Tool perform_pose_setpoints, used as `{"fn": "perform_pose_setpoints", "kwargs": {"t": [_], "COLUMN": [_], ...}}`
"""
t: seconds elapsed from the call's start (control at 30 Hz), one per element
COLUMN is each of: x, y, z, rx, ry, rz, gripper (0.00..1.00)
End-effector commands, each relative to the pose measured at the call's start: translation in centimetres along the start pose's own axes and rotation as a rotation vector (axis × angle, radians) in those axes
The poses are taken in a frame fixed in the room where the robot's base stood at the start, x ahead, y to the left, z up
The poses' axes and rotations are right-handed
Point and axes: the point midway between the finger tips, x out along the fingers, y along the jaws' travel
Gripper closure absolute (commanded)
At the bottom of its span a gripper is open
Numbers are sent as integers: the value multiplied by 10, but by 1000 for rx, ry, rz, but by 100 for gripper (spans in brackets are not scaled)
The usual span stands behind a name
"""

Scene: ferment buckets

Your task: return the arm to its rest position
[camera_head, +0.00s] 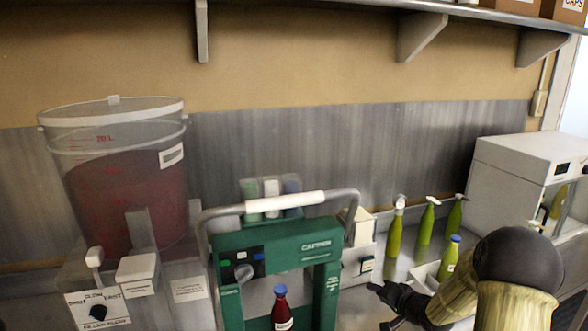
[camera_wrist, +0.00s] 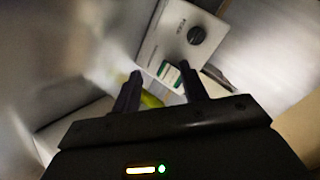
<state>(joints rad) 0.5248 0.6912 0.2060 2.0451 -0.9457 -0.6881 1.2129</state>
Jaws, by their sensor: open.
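My gripper (camera_head: 385,306) is at the lower right of the head view, black, at the end of my tan arm with its dark round joint. It is to the right of the green capper machine (camera_head: 290,243). In the wrist view my gripper (camera_wrist: 160,84) shows two dark fingers spread apart with nothing gripped between them. A blurred yellow-green shape (camera_wrist: 152,100) shows behind the left finger. A green bottle with a blue cap (camera_head: 449,258) stands just beyond my arm, apart from the fingers.
A clear bucket of red liquid (camera_head: 120,190) stands at left behind the filler controls (camera_head: 97,308). A red bottle (camera_head: 281,310) stands in the capper. Several green bottles (camera_head: 426,222) stand behind my arm. A white machine (camera_head: 515,165) is at right, a shelf (camera_head: 300,3) above.

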Motion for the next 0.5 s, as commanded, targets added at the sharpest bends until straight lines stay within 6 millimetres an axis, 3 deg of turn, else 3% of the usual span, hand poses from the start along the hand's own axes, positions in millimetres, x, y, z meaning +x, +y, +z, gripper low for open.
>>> {"fn": "perform_pose_setpoints", "kwargs": {"t": [0.27,0.5], "x": [-62,-143], "y": [-24,-37], "z": [45,113], "rx": [-308,-481], "ry": [-100,-334], "rz": [361,559], "gripper": [57,57]}}
